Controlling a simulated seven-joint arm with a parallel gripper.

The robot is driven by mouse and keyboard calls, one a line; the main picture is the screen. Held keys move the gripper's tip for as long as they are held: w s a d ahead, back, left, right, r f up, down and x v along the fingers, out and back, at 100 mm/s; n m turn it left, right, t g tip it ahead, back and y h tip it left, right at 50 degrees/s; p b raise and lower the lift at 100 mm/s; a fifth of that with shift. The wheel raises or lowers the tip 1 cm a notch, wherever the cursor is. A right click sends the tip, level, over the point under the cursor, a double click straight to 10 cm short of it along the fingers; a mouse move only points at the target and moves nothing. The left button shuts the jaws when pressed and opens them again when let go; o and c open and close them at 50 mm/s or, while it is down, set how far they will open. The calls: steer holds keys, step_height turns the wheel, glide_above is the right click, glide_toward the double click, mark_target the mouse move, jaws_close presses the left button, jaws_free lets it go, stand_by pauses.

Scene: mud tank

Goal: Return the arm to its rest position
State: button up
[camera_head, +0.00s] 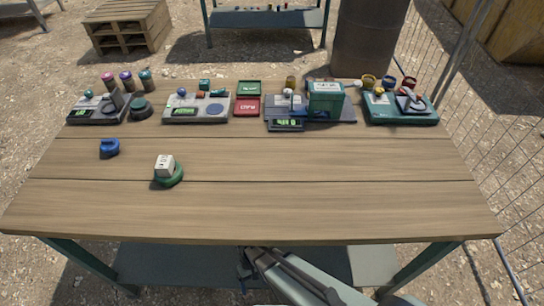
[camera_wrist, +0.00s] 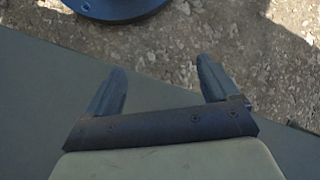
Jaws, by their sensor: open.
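My gripper (camera_wrist: 162,88) is open and empty in the wrist view, its two dark fingers spread wide apart. Gravelly ground and a grey-green flat surface show behind the fingers. In the head view my arm reaches in from the bottom, and my gripper (camera_head: 247,268) is in front of and below the front edge of the wooden table (camera_head: 250,215). It touches none of the objects on the table. The fingers are too small to make out clearly in the head view.
A white block on a green round base (camera_head: 168,172) and a blue object (camera_head: 109,148) stand on the left of the table. Several devices, including a teal box (camera_head: 325,98), line the back. A lower shelf (camera_head: 180,265) lies under the table. A wire fence (camera_head: 470,130) stands at right.

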steer(key=s+d+r+m, duration=0.2)
steer(key=d+r, duration=0.1)
steer(key=d, duration=0.5)
steer(key=s+d+r+m+y, duration=0.1)
steer(key=s+d+r+m, duration=0.1)
steer(key=d, duration=0.6)
steer(key=s+d+r+m, duration=0.2)
steer(key=s+d+r, duration=0.2)
steer(key=d+r, duration=0.2)
steer(key=shift+d+g, duration=0.4)
steer(key=shift+d, duration=0.8)
